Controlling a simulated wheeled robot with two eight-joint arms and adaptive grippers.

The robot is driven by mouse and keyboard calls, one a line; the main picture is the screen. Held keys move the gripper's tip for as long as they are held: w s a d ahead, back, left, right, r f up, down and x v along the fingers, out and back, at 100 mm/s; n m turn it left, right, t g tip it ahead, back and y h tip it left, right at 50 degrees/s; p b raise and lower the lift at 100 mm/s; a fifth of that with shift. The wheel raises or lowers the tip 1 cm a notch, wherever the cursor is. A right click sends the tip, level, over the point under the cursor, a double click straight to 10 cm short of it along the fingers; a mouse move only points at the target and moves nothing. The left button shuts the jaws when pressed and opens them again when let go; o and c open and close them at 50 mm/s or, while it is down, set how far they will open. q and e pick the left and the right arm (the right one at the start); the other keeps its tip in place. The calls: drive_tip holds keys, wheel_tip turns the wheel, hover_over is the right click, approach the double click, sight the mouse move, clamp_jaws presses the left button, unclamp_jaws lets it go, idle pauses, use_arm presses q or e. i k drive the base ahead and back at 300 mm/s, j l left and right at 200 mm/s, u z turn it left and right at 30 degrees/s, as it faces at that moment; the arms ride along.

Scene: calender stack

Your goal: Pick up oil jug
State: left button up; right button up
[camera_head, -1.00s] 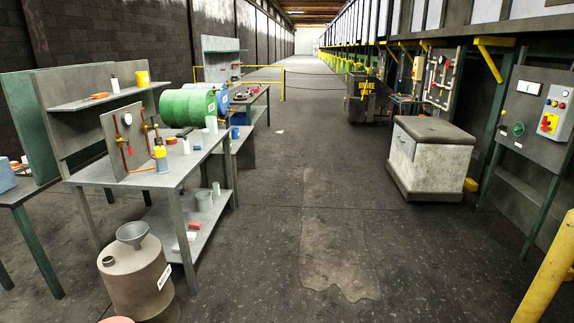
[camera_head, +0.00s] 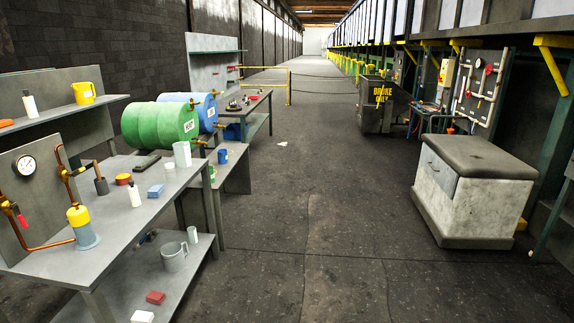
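Several jug-like vessels stand at the left, and I cannot tell for sure which is the oil jug. A yellow jug (camera_head: 84,93) with a handle stands upright on the upper shelf of the near workbench. A grey jug (camera_head: 173,257) with a handle stands on that bench's lower shelf. A pale cup or measuring jug (camera_head: 182,155) stands on the bench top near its far right corner. Neither of my grippers shows in the view.
The workbench (camera_head: 130,215) also holds a yellow-topped pump (camera_head: 80,225) and a white bottle (camera_head: 135,195). Green (camera_head: 160,125) and blue drums (camera_head: 203,108) lie behind it. A padded cabinet (camera_head: 470,190) stands at right. The floor between is clear.

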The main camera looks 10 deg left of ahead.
sight(182, 149)
drive_tip(key=i+u, duration=0.1)
drive_tip(key=i, duration=0.5)
drive_tip(key=i+u, duration=0.1)
drive_tip(key=i, duration=0.5)
drive_tip(key=i+l, duration=0.15)
drive_tip(key=i, duration=0.45)
drive_tip(key=i+l+u, duration=0.15)
drive_tip(key=i, duration=0.45)
